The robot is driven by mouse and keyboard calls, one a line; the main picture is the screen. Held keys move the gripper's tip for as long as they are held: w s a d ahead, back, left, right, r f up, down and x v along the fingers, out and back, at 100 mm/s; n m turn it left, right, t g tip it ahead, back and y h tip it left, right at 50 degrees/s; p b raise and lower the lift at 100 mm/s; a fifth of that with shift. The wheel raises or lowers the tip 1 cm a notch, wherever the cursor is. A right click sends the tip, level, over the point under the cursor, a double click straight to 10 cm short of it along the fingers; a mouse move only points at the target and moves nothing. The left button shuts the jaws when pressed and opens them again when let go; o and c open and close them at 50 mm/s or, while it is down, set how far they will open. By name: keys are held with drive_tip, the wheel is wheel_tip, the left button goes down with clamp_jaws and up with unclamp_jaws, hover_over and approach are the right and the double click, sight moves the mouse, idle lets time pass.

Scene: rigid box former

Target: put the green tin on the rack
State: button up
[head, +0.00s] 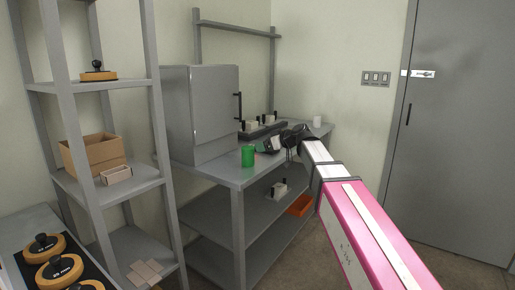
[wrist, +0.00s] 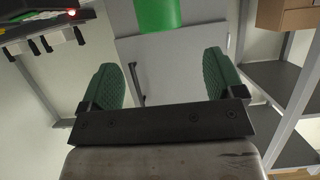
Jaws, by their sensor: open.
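The green tin (head: 248,156) stands upright near the front edge of the grey workbench (head: 223,174). It also shows at the top of the wrist view (wrist: 158,14), cut off by the frame edge. My gripper (head: 269,146) is just right of the tin in the head view. In the wrist view my gripper (wrist: 163,75) is open and empty, with its green pads apart and the tin beyond them. A grey shelf rack (head: 85,87) stands at the left. A low black holder (head: 262,131) with white-and-black pieces is on the bench behind my gripper.
A grey cabinet (head: 205,110) stands on the bench left of the tin. The left rack carries a cardboard box (head: 93,152), a small carton (head: 116,175) and a stamp-like tool (head: 98,72). A white cup (head: 317,121) stands at the back.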

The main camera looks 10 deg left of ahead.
drive_tip(key=s+d+f+m+g+h, duration=0.1)
drive_tip(key=s+d+f+m+h, duration=0.25)
drive_tip(key=d+f, duration=0.65)
drive_tip(key=s+d+f+m+g+h, duration=0.1)
drive_tip(key=s+d+f+m+h, duration=0.3)
drive_tip(key=d+f, duration=0.55)
drive_tip(key=s+d+f+m+g+h, duration=0.15)
drive_tip(key=s+d+f, duration=0.45)
drive_tip(key=f, duration=0.7)
drive_tip(key=s+d+f+m+g+h, duration=0.1)
drive_tip(key=s+d+f+m, duration=0.1)
drive_tip(key=s+d+f, duration=0.2)
drive_tip(key=s+d+f+m+h, duration=0.2)
drive_tip(key=s+d+f, duration=0.2)
drive_tip(key=d, duration=0.3)
drive_tip(key=shift+d+m+g, duration=0.25)
drive_tip(key=shift+m+g, duration=0.05)
drive_tip(key=shift+g, duration=0.05)
